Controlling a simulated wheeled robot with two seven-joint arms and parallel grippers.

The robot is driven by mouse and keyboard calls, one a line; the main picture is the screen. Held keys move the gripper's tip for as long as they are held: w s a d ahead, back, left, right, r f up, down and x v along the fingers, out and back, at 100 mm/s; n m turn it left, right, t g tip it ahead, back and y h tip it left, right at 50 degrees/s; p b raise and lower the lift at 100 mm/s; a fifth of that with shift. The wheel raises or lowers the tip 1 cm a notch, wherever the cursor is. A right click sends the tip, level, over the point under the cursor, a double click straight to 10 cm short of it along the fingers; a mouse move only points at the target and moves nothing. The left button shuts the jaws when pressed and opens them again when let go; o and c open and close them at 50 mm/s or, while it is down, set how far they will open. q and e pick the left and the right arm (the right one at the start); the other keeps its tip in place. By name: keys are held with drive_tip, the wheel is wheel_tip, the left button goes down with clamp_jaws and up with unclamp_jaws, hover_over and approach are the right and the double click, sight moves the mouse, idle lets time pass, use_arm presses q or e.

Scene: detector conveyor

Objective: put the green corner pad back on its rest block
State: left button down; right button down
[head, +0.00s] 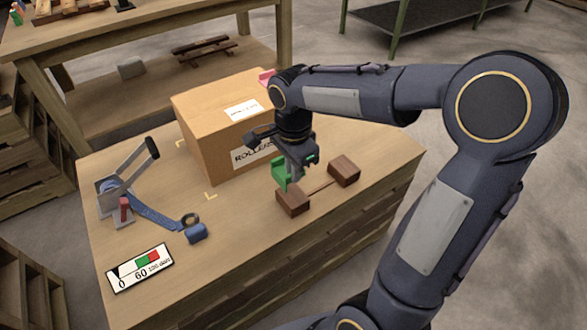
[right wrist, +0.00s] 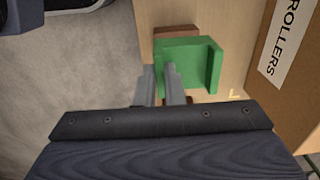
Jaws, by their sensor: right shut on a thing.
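The green corner pad (head: 284,174) is in my right gripper (head: 300,167), just above the wooden rest block in the head view. The pad (right wrist: 192,62) also shows in the right wrist view, with the right gripper's fingers (right wrist: 160,84) closed on its near edge. The rest block (head: 318,188) has two dark brown end pieces joined by a thin bar, and it stands on the bench. In the right wrist view a brown piece of it (right wrist: 177,30) shows behind the pad. I cannot tell whether the pad touches the block. My left gripper is out of view.
A cardboard box (head: 197,130) labelled ROLLERS stands close behind the pad on the bench top (head: 240,215). A strap tensioner with a blue strap (head: 150,212) and a gauge card (head: 140,268) lie at the left. The bench between is clear.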

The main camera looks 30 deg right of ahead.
drive_tip(key=shift+r, duration=0.1)
drive_tip(key=b, duration=0.4)
hover_over(293, 205)
drive_tip(key=shift+f, duration=2.8)
drive_tip(key=shift+f+b, duration=1.45)
drive_tip(key=shift+f, duration=0.8)
drive_tip(key=c, duration=1.5)
unclamp_jaws()
drive_tip(key=shift+o, duration=0.2)
wheel_tip(293, 205, up, 8)
drive_tip(key=p, duration=0.3)
drive_tip(key=shift+f, duration=0.1)
